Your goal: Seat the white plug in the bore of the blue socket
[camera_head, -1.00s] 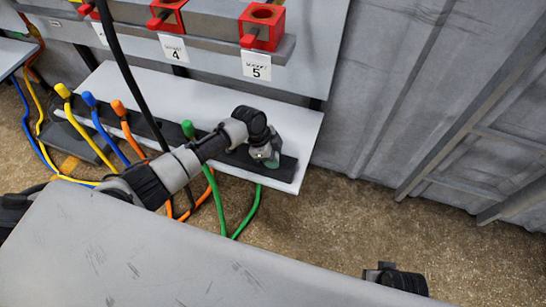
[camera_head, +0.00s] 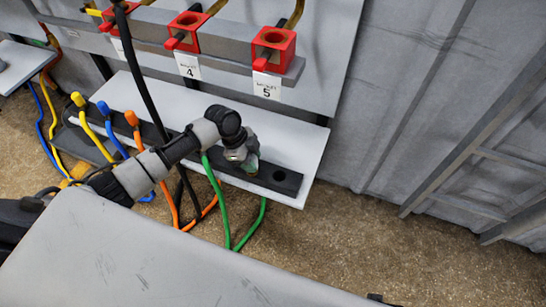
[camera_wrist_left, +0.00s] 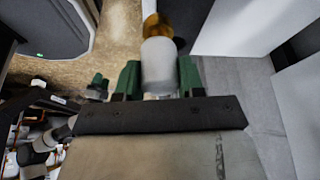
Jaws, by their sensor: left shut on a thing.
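My left gripper (camera_head: 243,160) is over the right part of the black rack, left of an empty hole. In the left wrist view its green fingers (camera_wrist_left: 158,78) are closed on the sides of the white plug (camera_wrist_left: 158,62). An amber, rounded part shows just beyond the plug's far end. In the head view the plug cannot be made out at the gripper. No blue socket is in view; the sockets I see are red. My right gripper is not in view.
The black rack (camera_head: 281,178) lies on a white shelf (camera_head: 312,148). Red sockets (camera_head: 274,50) sit on a grey rail above, labelled 4 and 5. A grey surface (camera_head: 150,260) fills the front; floor is clear at right.

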